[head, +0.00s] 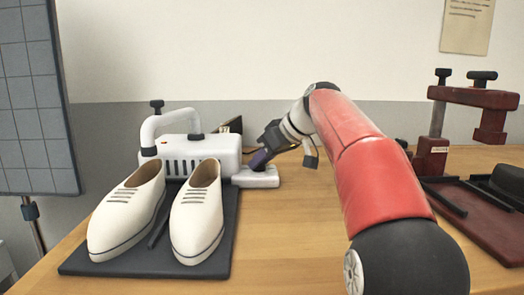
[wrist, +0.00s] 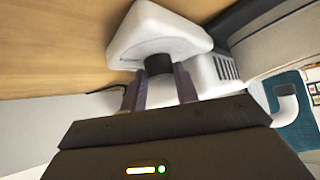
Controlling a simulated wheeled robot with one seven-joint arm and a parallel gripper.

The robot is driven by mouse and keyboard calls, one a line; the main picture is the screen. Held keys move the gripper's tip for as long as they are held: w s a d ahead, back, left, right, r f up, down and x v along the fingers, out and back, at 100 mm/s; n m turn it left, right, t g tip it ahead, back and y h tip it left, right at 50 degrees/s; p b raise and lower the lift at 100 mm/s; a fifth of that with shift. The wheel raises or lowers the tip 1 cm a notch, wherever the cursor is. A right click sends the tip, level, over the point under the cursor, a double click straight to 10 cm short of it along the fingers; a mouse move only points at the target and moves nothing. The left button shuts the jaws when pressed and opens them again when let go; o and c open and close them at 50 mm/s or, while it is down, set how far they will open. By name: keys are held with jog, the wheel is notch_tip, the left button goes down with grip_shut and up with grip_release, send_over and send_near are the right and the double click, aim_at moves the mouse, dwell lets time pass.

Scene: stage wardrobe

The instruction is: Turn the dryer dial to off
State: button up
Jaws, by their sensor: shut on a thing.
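The dryer (head: 200,152) is a white box with dark vent slots and a curved tube on top, at the back left of the table. Its white control block (head: 256,177) juts out at its right side. It also fills the upper middle of the wrist view (wrist: 160,35). The dark round dial (wrist: 158,64) sits on the block's face. My gripper (head: 262,160) reaches the block from above right. In the wrist view its purple fingers (wrist: 158,88) stand either side of the dial and are shut on it. The dial's pointer and setting are not readable. The dial is hidden in the head view.
A pair of white shoes (head: 197,215) stands on a dark mat (head: 150,265) in front of the dryer. A dark red press (head: 470,110) stands at the right. A grey panel (head: 35,100) is at the far left. Bare wooden tabletop (head: 290,235) lies between mat and arm.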

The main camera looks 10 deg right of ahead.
jog(key=shift+w+d+r+n+g+y+p, duration=0.1)
jog(key=shift+n+g+y+p, duration=0.35)
jog(key=shift+n+p, duration=0.3)
jog(key=shift+w+n+g+y+p, duration=0.1)
jog(key=shift+n+g+y+p, duration=0.35)
jog(key=shift+n, duration=0.5)
jog(key=o, duration=1)
jog(key=v, duration=0.7)
jog(key=shift+s+d+r+p, duration=0.1)
jog(key=shift+d+r+p, duration=0.15)
jog(key=shift+r+p, duration=0.1)
jog(key=shift+f, duration=0.1)
